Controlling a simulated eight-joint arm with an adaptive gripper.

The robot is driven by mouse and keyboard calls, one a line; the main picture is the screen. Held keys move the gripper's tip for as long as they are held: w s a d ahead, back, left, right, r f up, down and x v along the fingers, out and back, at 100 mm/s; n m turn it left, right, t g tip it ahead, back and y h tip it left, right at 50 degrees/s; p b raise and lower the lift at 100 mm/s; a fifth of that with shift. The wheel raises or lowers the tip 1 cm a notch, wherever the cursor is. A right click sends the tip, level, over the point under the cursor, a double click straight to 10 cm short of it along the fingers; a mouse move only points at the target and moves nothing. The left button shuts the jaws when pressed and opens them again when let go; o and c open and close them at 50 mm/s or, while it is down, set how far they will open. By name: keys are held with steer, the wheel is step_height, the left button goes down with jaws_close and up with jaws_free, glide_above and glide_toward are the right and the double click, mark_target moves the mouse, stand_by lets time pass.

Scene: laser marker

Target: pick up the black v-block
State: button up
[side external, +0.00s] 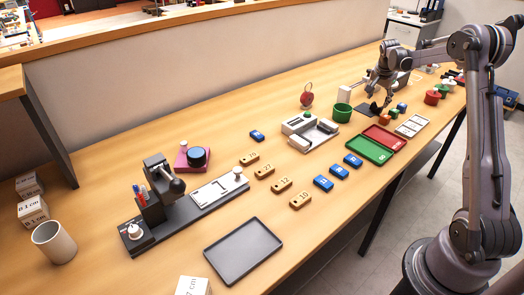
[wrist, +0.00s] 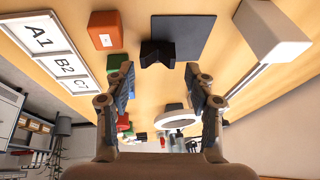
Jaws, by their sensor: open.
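The black v-block (wrist: 158,54) sits at the edge of a dark flat mat (wrist: 186,38) in the wrist view. My gripper (wrist: 160,82) is open, its two fingers apart on either side of the view. The v-block shows between and beyond the fingertips, and nothing is between the fingers. In the side external view my gripper (side external: 379,96) points down over the far right part of the table, close above the dark mat (side external: 363,112). There the v-block is small and hard to tell from the dark parts around it.
An orange-red block (wrist: 105,30), a green block (wrist: 116,63) and a card marked A1, B2, C7 (wrist: 40,42) lie left of the v-block. A white block (wrist: 270,32) stands right.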

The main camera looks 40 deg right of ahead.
mark_target(377, 108)
steer(key=shift+x, duration=2.55)
steer(key=shift+s, duration=0.15)
steer(key=c, duration=0.9)
